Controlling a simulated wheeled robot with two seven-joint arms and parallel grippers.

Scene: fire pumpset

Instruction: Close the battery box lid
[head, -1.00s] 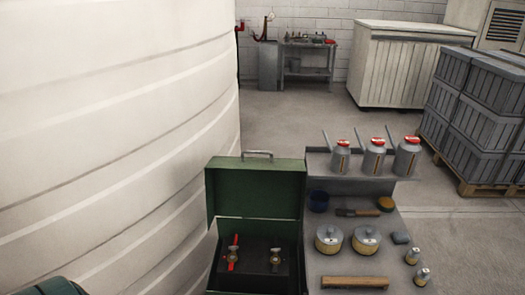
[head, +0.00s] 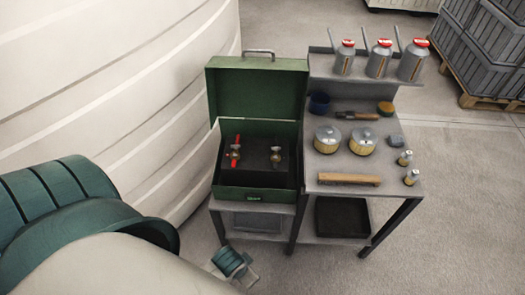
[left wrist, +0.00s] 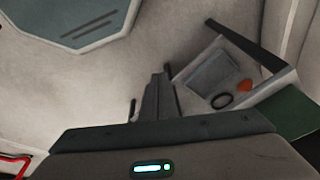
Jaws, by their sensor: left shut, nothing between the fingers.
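The green battery box (head: 256,193) stands on the left part of a metal stand in the head view. Its lid (head: 257,92) is open, raised upright at the back, with a metal handle on its top edge. Inside are a dark panel and two battery terminals (head: 235,152), one with a red part. My left gripper (left wrist: 158,82) is shut and empty in the left wrist view, pointing down over the floor. A green surface (left wrist: 290,118), probably the box, shows at that view's right edge. In the head view my left arm fills the lower left. My right gripper is not in view.
Grey bottles (head: 379,60) stand on a raised shelf. A large white tank (head: 100,80) is close on the left. Floor is clear at the lower right.

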